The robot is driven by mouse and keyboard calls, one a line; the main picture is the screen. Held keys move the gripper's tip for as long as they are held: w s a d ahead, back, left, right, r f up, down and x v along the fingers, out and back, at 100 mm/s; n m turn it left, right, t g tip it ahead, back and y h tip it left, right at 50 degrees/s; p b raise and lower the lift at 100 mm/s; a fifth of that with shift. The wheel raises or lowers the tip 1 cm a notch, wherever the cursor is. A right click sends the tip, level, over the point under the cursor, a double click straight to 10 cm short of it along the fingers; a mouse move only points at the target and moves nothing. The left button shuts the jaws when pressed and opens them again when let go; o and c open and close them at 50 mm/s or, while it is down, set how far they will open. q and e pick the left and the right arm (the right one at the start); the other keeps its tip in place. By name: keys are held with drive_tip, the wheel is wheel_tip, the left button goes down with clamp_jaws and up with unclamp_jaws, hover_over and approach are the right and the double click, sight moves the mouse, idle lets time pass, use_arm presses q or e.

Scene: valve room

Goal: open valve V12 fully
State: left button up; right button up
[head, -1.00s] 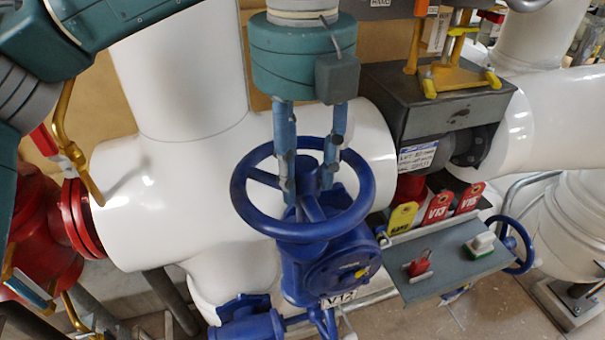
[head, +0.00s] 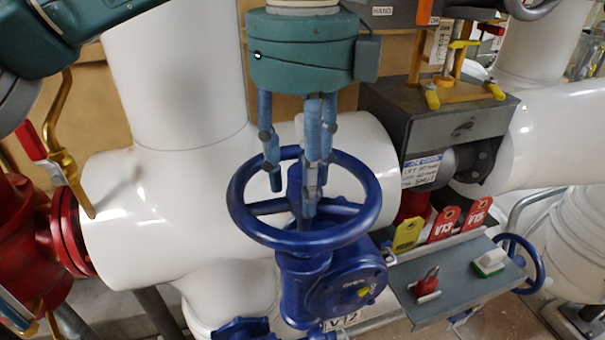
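The blue handwheel (head: 250,226) lies roughly level on a blue valve body (head: 335,290) at the middle of the head view. My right gripper is not in view.
A large white pipe (head: 150,225) stands behind the wheel. At right are a grey shelf (head: 455,285) with a red lock, and yellow and red tags (head: 445,222). A yellow-handled lever (head: 66,165) and red flange (head: 75,235) are at left. A grey box (head: 435,110) stands right of the gripper.

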use_arm(q)
drive_tip(key=shift+o, duration=0.8)
drive_tip(key=shift+s+a+f, duration=0.1)
drive_tip(key=shift+a+f, duration=0.1)
drive_tip(key=shift+a, duration=0.1)
drive_tip(key=shift+d+r, duration=0.15)
drive_tip(key=shift+r, duration=0.1)
drive_tip(key=r+p, duration=0.3)
drive_tip(key=r, duration=0.1)
drive_tip(key=r+p, duration=0.2)
drive_tip(key=shift+d+r+p, duration=0.2)
drive_tip(key=shift+d+p, duration=0.05)
drive_tip(key=shift+p, duration=0.05)
